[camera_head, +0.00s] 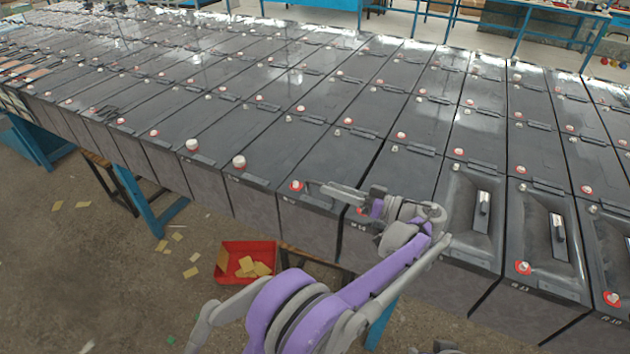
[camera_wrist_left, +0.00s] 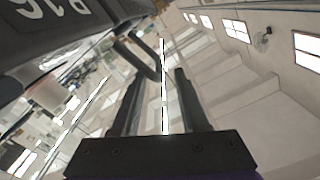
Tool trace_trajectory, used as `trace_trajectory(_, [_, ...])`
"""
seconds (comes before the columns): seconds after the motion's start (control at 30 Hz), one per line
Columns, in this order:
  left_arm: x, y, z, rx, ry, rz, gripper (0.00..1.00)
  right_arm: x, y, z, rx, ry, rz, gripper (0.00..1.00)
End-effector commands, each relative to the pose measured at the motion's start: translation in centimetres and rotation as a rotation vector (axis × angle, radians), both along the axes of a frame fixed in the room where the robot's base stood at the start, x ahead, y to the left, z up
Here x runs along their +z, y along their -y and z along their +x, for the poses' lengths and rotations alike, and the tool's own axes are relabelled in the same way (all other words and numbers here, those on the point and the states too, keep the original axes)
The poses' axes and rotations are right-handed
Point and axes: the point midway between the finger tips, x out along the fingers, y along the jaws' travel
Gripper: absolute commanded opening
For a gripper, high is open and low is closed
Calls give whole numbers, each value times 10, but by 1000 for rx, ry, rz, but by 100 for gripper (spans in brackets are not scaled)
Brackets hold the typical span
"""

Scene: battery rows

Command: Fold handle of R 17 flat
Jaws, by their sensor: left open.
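My left gripper (camera_head: 328,191) reaches in from the right, low over the front row of dark batteries, its fingers pointing left. In the left wrist view its two fingers (camera_wrist_left: 158,75) are apart with nothing gripped between them. A dark raised handle (camera_wrist_left: 138,55) stands out from the battery side just past the fingertips, nearer the left finger; I cannot tell if they touch. The near battery carries a label (camera_wrist_left: 55,15) that looks like R 16, upside down. The battery to its left (camera_head: 305,222), likely R 17, is partly covered by my gripper.
Batteries with white and red caps fill the bench in tight rows. Handles (camera_head: 483,210) and (camera_head: 558,229) lie on battery lids to the right. A red tray (camera_head: 228,262) with yellow pieces sits on the floor. The floor at front left is open.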

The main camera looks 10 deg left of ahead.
Motion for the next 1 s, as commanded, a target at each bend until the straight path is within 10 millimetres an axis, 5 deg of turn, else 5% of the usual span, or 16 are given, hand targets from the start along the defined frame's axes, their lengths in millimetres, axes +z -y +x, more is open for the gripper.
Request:
trace_trajectory(0.3, [1,-45,14,0,-1,-1,44,7,0,2,0,4,0,50])
trace_trajectory(0.67, [0,-51,17,0,-1,-1,44,7,0,2,0,4,0,50])
trace_trajectory(0.93, [0,-51,16,0,-2,0,1,7,0,2,0,4,0,50])
trace_trajectory(1.0, [0,-51,16,0,-2,0,0,7,0,2,0,4,0,50])
